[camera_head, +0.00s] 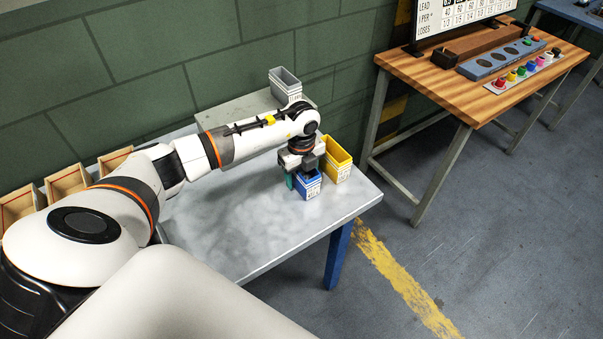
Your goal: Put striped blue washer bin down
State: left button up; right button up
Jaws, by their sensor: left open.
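The striped blue washer bin (310,187) stands on the grey table (250,232) near its right end. It is a small blue bin with a white striped label on its front. My left gripper (300,172) is right over the bin and points down. Its jaws are open at the bin's rim, and the wrist hides part of the bin's top. I cannot tell whether the fingers touch the bin. My right gripper is not in view.
A yellow bin (338,160) stands close behind the blue bin to the right. A grey bin (285,85) sits on a raised grey surface at the back. Wooden boxes (68,180) line the left. The table's front middle is clear. A wooden bench (440,75) stands at right.

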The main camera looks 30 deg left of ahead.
pick_arm(q)
jog(key=shift+r, duration=0.55)
notch_tip(320, 180, up, 11)
jog(key=b, duration=0.2)
jog(key=shift+r, duration=0.15)
jog(key=shift+s, duration=0.1)
